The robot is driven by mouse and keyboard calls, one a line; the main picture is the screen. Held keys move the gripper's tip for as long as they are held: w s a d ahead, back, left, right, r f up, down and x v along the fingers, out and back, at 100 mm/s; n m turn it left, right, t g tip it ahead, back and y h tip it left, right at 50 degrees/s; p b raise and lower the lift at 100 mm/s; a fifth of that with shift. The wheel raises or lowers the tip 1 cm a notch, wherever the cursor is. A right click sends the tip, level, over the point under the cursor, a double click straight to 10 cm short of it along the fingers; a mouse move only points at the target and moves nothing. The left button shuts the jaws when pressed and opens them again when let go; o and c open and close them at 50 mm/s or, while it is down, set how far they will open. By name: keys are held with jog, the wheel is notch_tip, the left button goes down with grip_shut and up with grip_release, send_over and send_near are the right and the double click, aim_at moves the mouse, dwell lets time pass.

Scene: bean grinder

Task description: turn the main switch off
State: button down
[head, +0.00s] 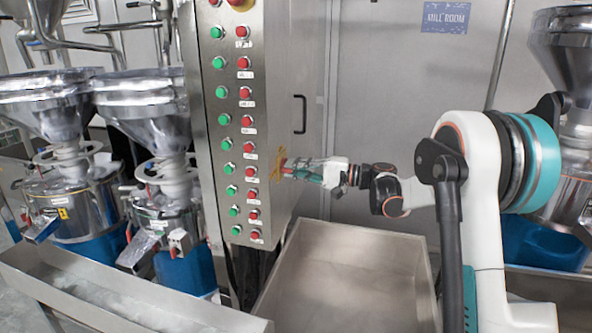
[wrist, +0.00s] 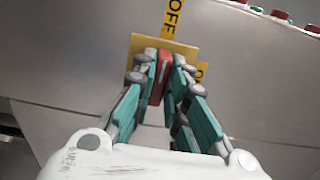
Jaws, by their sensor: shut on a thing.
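The main switch has a red handle (wrist: 161,80) on a yellow plate (wrist: 141,42) on the side of the steel cabinet. My gripper (wrist: 162,72) is shut on the red handle, with a teal-padded finger on each side of it. A yellow OFF label (wrist: 174,16) stands above the plate in the wrist view. A second yellow label (wrist: 200,72) to the right is partly hidden by my fingers. In the head view my gripper (head: 290,168) reaches from the right to the yellow plate (head: 278,164). The handle is mostly hidden there.
The cabinet (head: 292,80) front carries two columns of green and red buttons (head: 244,93), with a red knob (head: 240,4) on top. A black door handle (head: 300,114) is above my gripper. A steel trough (head: 365,265) lies below my arm. Grinders (head: 150,115) stand left.

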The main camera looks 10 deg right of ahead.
jog(key=shift+f, duration=0.1)
dwell(0.3)
jog(key=c, duration=1.6)
grip_release()
jog(key=v, duration=1.2)
